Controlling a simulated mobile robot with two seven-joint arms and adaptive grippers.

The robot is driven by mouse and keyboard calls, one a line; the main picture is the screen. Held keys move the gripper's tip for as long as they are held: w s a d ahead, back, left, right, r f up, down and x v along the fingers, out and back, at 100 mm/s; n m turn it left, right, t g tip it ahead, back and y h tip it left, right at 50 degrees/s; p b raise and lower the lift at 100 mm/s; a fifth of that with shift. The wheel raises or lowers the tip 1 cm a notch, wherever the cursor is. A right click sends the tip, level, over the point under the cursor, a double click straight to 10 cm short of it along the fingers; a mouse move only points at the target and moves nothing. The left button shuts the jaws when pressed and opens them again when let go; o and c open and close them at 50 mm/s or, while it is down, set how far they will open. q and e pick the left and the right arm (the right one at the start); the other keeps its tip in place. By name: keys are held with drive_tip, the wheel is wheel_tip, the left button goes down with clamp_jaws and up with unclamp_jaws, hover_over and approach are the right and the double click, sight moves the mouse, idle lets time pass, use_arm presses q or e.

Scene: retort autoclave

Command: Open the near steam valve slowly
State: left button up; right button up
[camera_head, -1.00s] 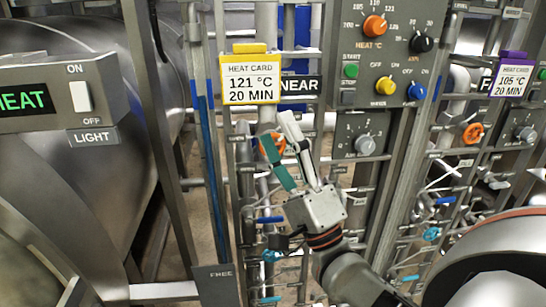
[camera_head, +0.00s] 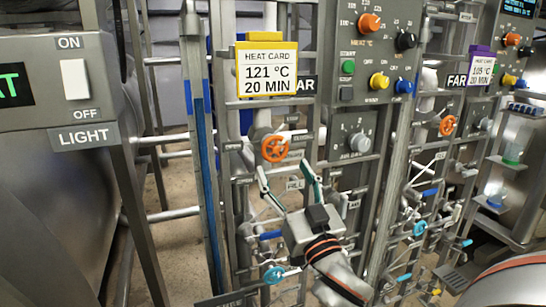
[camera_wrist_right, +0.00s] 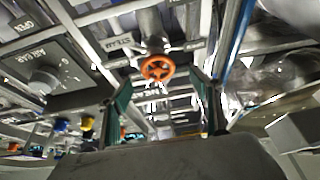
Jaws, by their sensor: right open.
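The near steam valve is an orange handwheel (camera_head: 274,149) on the pipe rack, just below the yellow-edged heat card. It also shows in the right wrist view (camera_wrist_right: 157,68), ahead and between the fingers in the picture. My right gripper (camera_head: 284,168) is open and empty, its two fingers spread apart and pointing up toward the wheel from just below it. The fingers look apart from the wheel; the exact gap in depth cannot be told. Both fingers show at the sides of the right wrist view (camera_wrist_right: 161,88). My left gripper is out of view.
A heat card (camera_head: 267,70) reading 121 °C, 20 MIN hangs above the wheel, partly covering the NEAR sign. A control panel (camera_head: 376,50) with knobs is to the right. Another orange wheel (camera_head: 447,125) sits under the FAR sign. Blue-handled valves (camera_head: 274,274) and pipes crowd around my arm.

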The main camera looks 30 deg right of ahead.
sight(277, 153)
drive_tip(key=x, duration=0.5)
drive_tip(key=p+x, duration=0.1)
drive_tip(key=x, duration=0.1)
drive_tip(key=shift+w+d+r, duration=0.1)
drive_tip(key=shift+w+d, duration=0.2)
drive_tip(key=shift+d, duration=0.05)
drive_tip(key=c, duration=1.1)
